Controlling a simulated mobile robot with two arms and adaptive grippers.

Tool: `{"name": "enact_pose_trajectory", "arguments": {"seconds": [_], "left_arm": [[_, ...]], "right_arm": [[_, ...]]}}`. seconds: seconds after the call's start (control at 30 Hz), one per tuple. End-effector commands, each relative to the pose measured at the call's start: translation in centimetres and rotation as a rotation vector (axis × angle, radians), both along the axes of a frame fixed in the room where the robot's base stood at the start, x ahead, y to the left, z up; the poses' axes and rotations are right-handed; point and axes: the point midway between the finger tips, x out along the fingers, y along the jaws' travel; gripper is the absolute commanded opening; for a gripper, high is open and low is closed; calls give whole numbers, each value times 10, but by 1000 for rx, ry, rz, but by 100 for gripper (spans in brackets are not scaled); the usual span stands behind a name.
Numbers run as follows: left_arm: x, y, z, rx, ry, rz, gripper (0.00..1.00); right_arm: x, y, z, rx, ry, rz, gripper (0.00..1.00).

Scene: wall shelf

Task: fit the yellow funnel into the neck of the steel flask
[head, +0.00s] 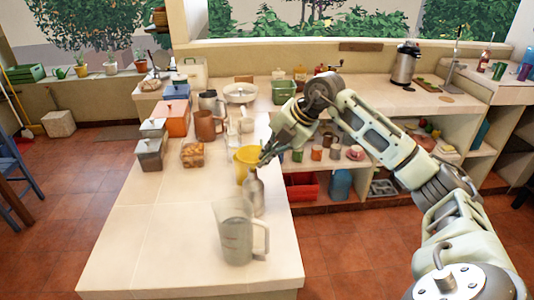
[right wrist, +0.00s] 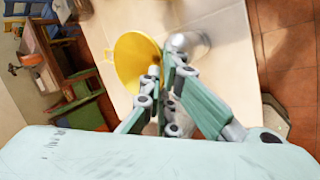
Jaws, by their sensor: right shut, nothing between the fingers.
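The yellow funnel (head: 244,161) stands on the counter just behind the steel flask (head: 254,198) in the head view. The right wrist view shows the funnel's wide mouth (right wrist: 128,62) and the shiny flask (right wrist: 190,42) close beside it. The flask looks upright; its neck is partly hard to make out. My right gripper (head: 265,160) is at the right side of the funnel, above and behind the flask. Its fingertips (right wrist: 165,65) lie together over the funnel's edge in the wrist view, shut and empty. Whether they touch the funnel I cannot tell. The left gripper is not in view.
A clear measuring jug (head: 236,235) stands in front of the flask. A brown mug (head: 207,126), an orange box (head: 172,118), grey canisters (head: 150,153) and a loaf-like item (head: 193,155) stand to the left. The counter's front left is bare. Shelves with cups lie right.

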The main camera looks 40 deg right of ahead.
Motion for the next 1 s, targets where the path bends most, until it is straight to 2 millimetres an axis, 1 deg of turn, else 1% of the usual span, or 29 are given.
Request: {"name": "enact_pose_trajectory", "arguments": {"seconds": [0.53, 0.87, 0.9, 1.0], "left_arm": [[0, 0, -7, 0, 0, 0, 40], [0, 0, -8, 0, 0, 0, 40], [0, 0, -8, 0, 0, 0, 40], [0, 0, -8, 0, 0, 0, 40]], "right_arm": [[0, 0, -10, 0, 0, 0, 0], [0, 0, -11, 0, 0, 0, 0], [0, 0, -11, 0, 0, 0, 1], [0, 0, -11, 0, 0, 0, 10]]}}
